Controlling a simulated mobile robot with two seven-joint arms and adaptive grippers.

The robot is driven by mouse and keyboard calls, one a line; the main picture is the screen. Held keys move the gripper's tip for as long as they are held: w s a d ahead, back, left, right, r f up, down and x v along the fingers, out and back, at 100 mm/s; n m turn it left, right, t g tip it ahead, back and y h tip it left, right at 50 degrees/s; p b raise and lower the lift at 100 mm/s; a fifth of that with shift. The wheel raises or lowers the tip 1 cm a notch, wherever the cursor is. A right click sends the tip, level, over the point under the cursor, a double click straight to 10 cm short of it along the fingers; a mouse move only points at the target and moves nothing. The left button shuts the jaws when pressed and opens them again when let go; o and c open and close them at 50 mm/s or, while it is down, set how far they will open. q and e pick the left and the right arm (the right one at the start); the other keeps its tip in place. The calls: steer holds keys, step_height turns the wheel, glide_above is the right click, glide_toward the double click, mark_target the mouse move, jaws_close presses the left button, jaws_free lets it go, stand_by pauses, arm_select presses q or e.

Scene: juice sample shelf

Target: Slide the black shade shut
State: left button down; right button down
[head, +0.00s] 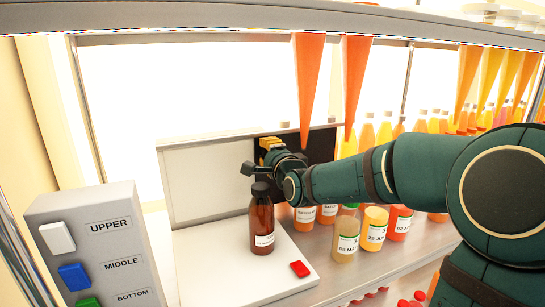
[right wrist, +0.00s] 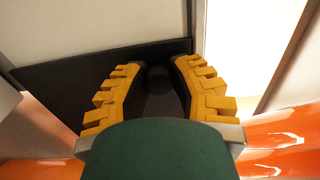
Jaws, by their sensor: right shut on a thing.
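The black shade (head: 322,148) is a dark upright panel behind the bottles in the head view, partly hidden by my right arm and gripper. To its left is a pale white panel (head: 205,185) in the same frame. In the right wrist view the shade (right wrist: 75,85) runs behind the fingers as a dark sheet. My right gripper (head: 268,147) is at the shade's left part. Its yellow fingers (right wrist: 157,75) are shut around a dark rounded knob (right wrist: 156,84) on the shade, mostly hidden between them. My left gripper is not in view.
A brown bottle (head: 262,222) and a red block (head: 299,268) are on the white board (head: 210,275) below the gripper. Several juice bottles (head: 346,240) stand under my right arm. Orange cones (head: 308,85) hang above. A button box (head: 100,240) stands at left.

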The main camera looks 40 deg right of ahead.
steer(key=shift+w+a, duration=0.3)
steer(key=shift+a, duration=0.6)
steer(key=shift+s+d, duration=0.1)
steer(key=shift+d, duration=0.2)
steer(key=c, duration=0.7)
jaws_free()
steer(key=shift+s+a, duration=0.1)
steer(key=shift+s, duration=0.05)
steer(key=v, duration=1.1)
steer(key=shift+s, duration=0.35)
